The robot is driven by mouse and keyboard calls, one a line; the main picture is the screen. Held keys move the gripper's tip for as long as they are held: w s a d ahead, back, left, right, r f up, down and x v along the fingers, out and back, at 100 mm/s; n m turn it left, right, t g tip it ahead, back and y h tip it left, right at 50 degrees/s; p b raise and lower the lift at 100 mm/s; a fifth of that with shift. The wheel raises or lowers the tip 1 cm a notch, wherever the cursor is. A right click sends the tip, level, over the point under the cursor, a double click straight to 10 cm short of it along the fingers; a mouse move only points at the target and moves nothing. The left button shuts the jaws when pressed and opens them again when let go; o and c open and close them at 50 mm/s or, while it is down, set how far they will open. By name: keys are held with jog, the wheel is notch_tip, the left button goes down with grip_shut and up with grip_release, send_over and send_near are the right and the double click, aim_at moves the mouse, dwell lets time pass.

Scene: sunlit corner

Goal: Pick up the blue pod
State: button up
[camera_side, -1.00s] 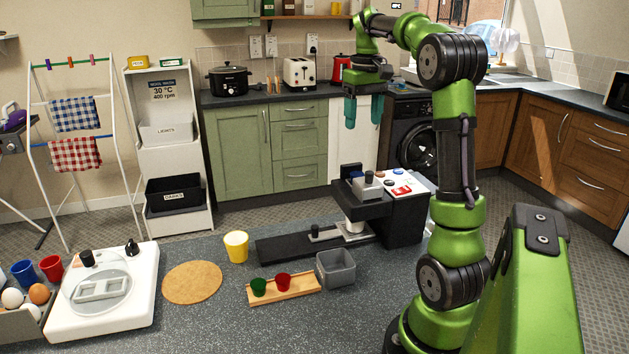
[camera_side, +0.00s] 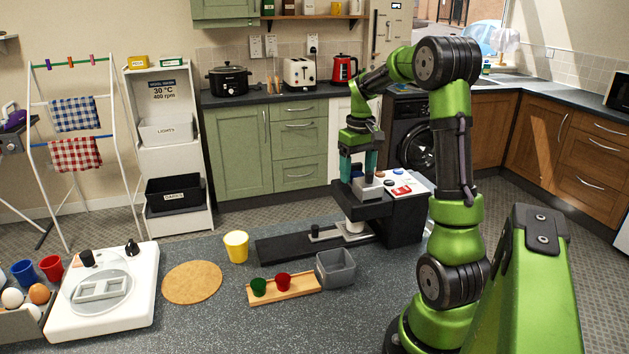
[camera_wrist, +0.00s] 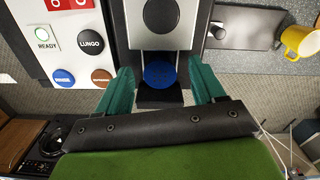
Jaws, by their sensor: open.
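The blue pod (camera_wrist: 160,74) shows as a round blue disc in the wrist view. It sits in a dark slot of the coffee machine (camera_side: 405,215), just below a grey block with a black round knob (camera_wrist: 161,15). My gripper (camera_side: 358,173) is over the machine's top, pointing down. Its teal fingers are apart, one on each side of the pod in the wrist view, and I see no contact. In the side view the fingers and the grey block largely hide the pod.
A white panel (camera_wrist: 67,75) with a READY light and LUNGO button lies beside the slot. On the counter are a yellow mug (camera_side: 236,246), a grey bin (camera_side: 336,269), a wooden tray (camera_side: 310,283) with green and red cups, and a cork mat (camera_side: 192,283).

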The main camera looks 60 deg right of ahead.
jog(key=c, duration=1.1)
